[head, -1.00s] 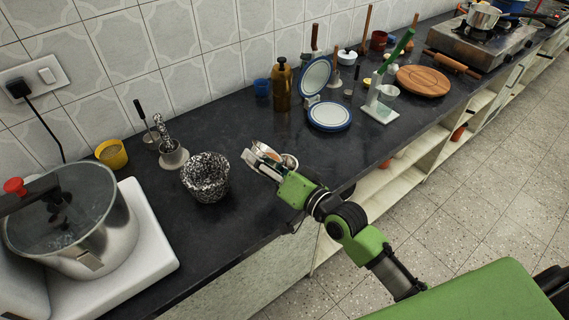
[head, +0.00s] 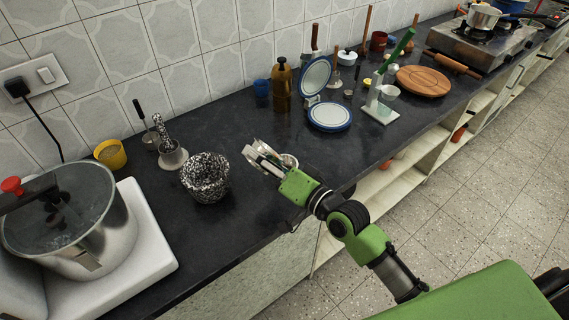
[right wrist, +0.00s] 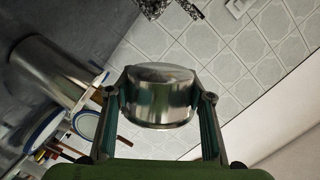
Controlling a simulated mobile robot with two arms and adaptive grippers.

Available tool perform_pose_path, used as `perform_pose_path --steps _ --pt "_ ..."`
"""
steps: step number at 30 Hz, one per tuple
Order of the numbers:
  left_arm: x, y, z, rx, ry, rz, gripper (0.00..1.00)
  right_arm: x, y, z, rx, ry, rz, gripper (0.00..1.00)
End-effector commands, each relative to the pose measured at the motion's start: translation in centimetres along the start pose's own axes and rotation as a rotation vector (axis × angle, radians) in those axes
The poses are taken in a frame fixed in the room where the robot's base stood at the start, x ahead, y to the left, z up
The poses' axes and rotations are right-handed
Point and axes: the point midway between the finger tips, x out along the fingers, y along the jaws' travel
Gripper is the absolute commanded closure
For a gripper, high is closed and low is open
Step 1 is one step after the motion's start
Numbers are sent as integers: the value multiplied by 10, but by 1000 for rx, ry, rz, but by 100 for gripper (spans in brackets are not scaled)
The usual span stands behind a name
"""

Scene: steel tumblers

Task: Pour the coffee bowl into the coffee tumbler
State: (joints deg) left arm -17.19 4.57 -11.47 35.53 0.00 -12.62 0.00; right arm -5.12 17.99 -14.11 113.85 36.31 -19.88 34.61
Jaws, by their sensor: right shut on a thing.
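My right gripper (head: 262,157) is over the counter near its front edge, its arm coming from the lower right. In the right wrist view my right gripper (right wrist: 160,100) is shut on a shiny steel bowl (right wrist: 160,98), one finger on each side. In the head view the gripper largely hides the bowl, and its contents cannot be seen. A tall steel tumbler (right wrist: 50,72) stands on the counter close beside the held bowl; only part of its rim (head: 290,161) shows behind the gripper in the head view. Its inside is hidden. My left gripper is out of view.
A speckled black-and-white pot (head: 206,178) stands left of the gripper. A big steel pot (head: 95,235) sits on a white appliance further left. The counter between is clear.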

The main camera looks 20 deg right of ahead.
Motion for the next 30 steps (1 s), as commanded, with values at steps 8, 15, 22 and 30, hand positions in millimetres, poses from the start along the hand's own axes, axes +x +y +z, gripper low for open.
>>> perform_pose_path --steps 8,15,22,30 --pt "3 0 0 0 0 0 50 0 -1 -2 30 2 -6 78" --pt "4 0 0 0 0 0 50 0 -2 -3 56 2 -10 78" --pt "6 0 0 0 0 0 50 0 -2 -4 81 2 -14 78" --pt "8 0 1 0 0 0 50 -1 -3 -5 111 1 -18 78"
